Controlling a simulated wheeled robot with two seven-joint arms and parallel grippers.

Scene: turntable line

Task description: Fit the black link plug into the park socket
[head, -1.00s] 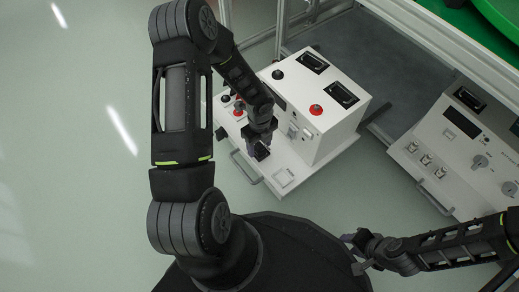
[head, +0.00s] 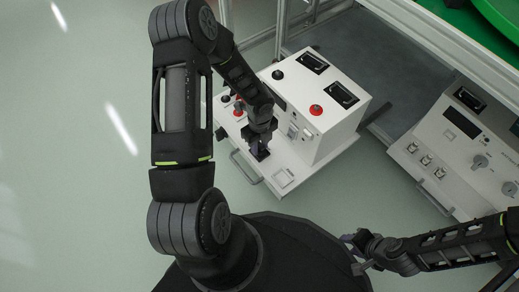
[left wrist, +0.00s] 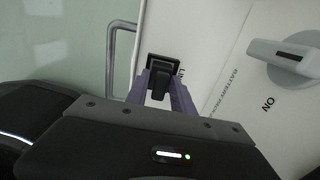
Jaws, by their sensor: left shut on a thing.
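The black link plug (left wrist: 159,82) sits between the purple fingers of my left gripper (left wrist: 161,92) in the left wrist view. In the head view, my left gripper (head: 258,150) is shut on it, low over the white ledge of the machine. A black square piece (left wrist: 172,66) lies right at the plug, beside partly hidden lettering that starts "LI"; I cannot tell whether the plug is seated in it. A pale square outline (head: 284,177) on the ledge may be the park socket; its label is unreadable. My right gripper (head: 355,253) is open and empty at the lower right.
The white machine box (head: 315,110) with red and black buttons rises behind the ledge. A metal handle (head: 246,168) runs along the ledge's front edge. A grey knob (left wrist: 290,57) marked ON stands at right in the wrist view. A second white panel (head: 460,150) is at right.

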